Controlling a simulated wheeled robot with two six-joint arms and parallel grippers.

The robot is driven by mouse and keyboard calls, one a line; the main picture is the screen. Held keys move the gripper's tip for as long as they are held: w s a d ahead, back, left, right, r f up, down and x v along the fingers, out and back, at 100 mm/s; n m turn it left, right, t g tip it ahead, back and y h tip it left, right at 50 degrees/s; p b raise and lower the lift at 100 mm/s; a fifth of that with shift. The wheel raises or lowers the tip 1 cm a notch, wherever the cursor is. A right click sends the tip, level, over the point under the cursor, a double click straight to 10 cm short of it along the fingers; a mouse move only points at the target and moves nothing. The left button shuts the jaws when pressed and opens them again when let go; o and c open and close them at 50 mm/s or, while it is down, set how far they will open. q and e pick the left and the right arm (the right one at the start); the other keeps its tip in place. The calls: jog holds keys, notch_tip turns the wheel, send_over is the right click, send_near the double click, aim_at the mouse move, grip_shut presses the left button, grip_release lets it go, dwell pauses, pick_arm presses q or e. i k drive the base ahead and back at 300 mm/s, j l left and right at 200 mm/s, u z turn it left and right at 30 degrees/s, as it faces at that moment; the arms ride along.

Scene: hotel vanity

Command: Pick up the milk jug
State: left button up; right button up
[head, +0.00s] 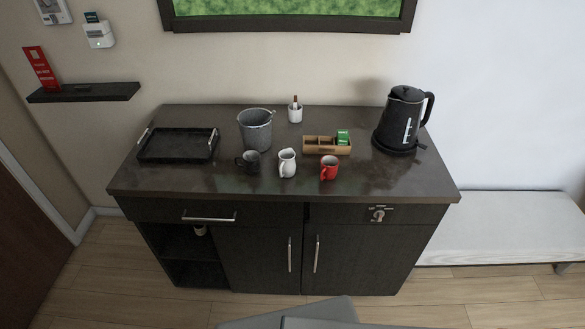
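The milk jug is the small white jug (287,163) standing upright near the middle of the dark vanity top (210,182). A dark grey mug (250,161) stands close to its left, and a red mug (329,168) stands to its right. Neither of my grippers shows in the head view.
A wooden box (321,146) holds a green packet. A black kettle (403,115) stands at right, a black tray (160,157) at left. The front of the top is clear.

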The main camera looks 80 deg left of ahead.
aim_at(286, 165)
jog(key=u, duration=2.4)
